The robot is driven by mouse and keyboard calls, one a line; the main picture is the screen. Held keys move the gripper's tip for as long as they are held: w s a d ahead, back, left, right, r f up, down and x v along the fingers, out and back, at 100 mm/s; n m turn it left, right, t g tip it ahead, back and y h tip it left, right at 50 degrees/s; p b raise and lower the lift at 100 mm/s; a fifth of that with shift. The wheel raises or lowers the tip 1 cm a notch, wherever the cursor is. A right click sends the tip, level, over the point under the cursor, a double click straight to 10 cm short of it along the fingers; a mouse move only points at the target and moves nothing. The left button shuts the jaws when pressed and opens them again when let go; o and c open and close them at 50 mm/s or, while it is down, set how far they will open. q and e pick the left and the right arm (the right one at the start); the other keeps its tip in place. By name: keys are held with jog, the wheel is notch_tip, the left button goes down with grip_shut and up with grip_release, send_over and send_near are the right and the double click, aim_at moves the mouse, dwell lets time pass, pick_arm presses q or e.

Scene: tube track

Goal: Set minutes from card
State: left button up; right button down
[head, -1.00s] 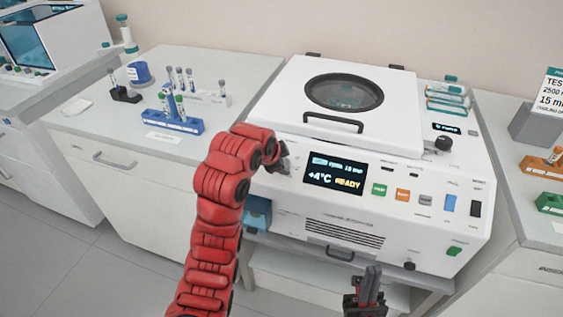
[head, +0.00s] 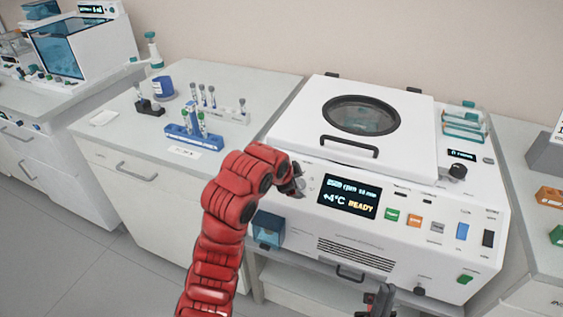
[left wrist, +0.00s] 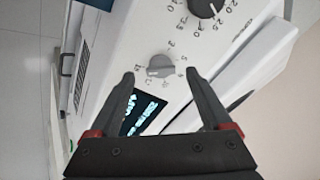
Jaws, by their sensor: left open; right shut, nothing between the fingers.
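The white centrifuge (head: 290,138) has a lit display (head: 347,196) reading READY with +4°C; the minutes figure is too small to read surely. In the left wrist view a small grey knob (left wrist: 160,66) with a printed number scale sits on the white panel. A larger dark knob (left wrist: 207,4) marked 2.0, 2.5, 3.0 is cut by the top edge. My left gripper (left wrist: 159,76) is open, its fingertips on either side of the small knob; contact cannot be told. In the head view it (head: 297,182) covers part of the panel. My right gripper (head: 381,297) is shut and empty at the bottom edge. The card is only a sliver (head: 559,136) at the right edge.
A blue tube rack (head: 195,138) stands on the left counter.

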pick_arm(q)
jog(key=p+v, duration=0.6)
jog(key=v, duration=0.8)
jog(key=shift+s+r, duration=0.2)
